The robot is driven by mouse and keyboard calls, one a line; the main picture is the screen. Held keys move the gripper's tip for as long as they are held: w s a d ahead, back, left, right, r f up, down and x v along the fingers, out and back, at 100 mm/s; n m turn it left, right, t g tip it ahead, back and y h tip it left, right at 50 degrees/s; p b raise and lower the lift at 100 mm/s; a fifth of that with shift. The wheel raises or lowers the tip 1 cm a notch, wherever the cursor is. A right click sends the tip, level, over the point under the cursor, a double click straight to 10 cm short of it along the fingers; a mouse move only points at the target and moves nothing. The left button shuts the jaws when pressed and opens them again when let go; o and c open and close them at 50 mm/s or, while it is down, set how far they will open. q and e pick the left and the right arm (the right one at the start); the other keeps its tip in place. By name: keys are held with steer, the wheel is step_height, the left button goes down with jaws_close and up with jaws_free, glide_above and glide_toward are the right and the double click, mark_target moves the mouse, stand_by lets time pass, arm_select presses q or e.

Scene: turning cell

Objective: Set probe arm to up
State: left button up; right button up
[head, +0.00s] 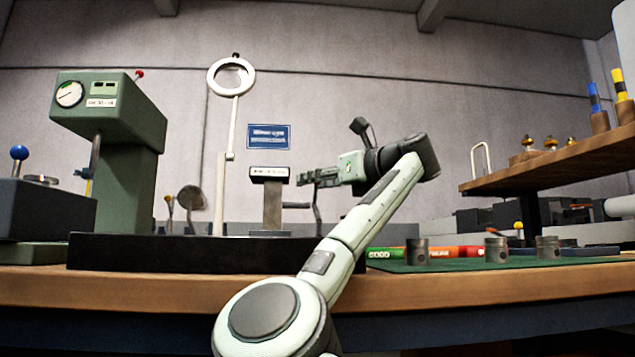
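A gauge stand with a small display head (268,174) on a grey post (272,207) stands at the back of the black plate, left of my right gripper. A thin dark bar (296,205) sticks out to the right beside the post, and a thin bent rod (318,212) stands by it; I cannot tell which is the probe arm. My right gripper (302,178) points left, its fingers level with the display head and just above the bar and rod. It appears side-on, so its opening and any contact are unclear. My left gripper is not in view.
A green press-like gauge (110,110) stands at left, and a ring magnifier (231,77) on a white post left of centre. The black plate (150,252) lies on the wooden bench (130,288). Metal cylinders (416,252) stand on a green mat at right, below a wooden shelf (560,163).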

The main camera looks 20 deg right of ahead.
jaws_close()
stand_by(0.3)
